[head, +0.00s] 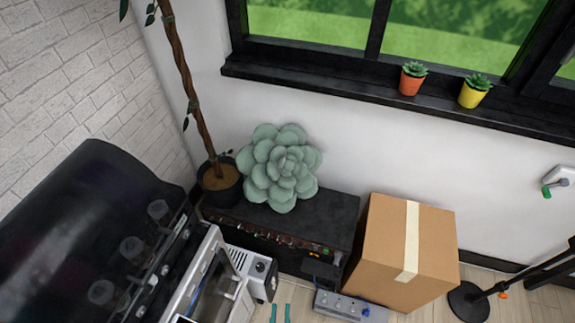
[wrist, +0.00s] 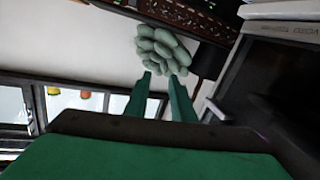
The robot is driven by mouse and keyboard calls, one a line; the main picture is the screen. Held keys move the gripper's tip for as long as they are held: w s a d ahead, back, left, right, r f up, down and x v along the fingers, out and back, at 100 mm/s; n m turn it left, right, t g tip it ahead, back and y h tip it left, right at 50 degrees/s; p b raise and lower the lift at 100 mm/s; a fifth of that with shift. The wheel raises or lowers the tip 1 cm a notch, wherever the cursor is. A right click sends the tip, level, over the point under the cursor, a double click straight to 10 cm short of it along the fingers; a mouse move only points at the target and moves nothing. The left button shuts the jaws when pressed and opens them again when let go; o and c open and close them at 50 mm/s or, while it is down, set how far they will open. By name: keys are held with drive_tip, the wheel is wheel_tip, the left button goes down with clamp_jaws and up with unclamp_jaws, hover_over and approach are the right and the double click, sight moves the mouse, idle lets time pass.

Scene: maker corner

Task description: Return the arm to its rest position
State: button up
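My gripper (head: 280,308) shows only as two teal fingertips at the bottom edge of the head view, over the floor. In the wrist view my gripper (wrist: 160,75) has its two green fingers apart with nothing held between them. Beyond the fingertips is a large pale green succulent-shaped object (wrist: 163,47). The same succulent (head: 281,168) stands on a black unit in the head view, well apart from the fingers. The rest of my arm is out of the head view.
A black cabinet-like unit (head: 335,208), a cardboard box (head: 430,245) and a grey power box (head: 347,306) stand near the wall. A dark-hooded machine (head: 80,220) fills the left. Potted plants line the sill (head: 330,89). Some floor shows at lower right.

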drive_tip(key=s+r, duration=0.3)
drive_tip(key=r, duration=0.4)
drive_tip(key=s+d+r+g, duration=0.1)
drive_tip(key=s+r, duration=0.3)
drive_tip(key=r, duration=0.3)
drive_tip(key=s+d+r+m+g, duration=0.1)
drive_tip(key=s+r, duration=0.2)
drive_tip(key=r, duration=0.4)
drive_tip(key=shift+s+y, duration=0.3)
drive_tip(key=shift+d, duration=0.1)
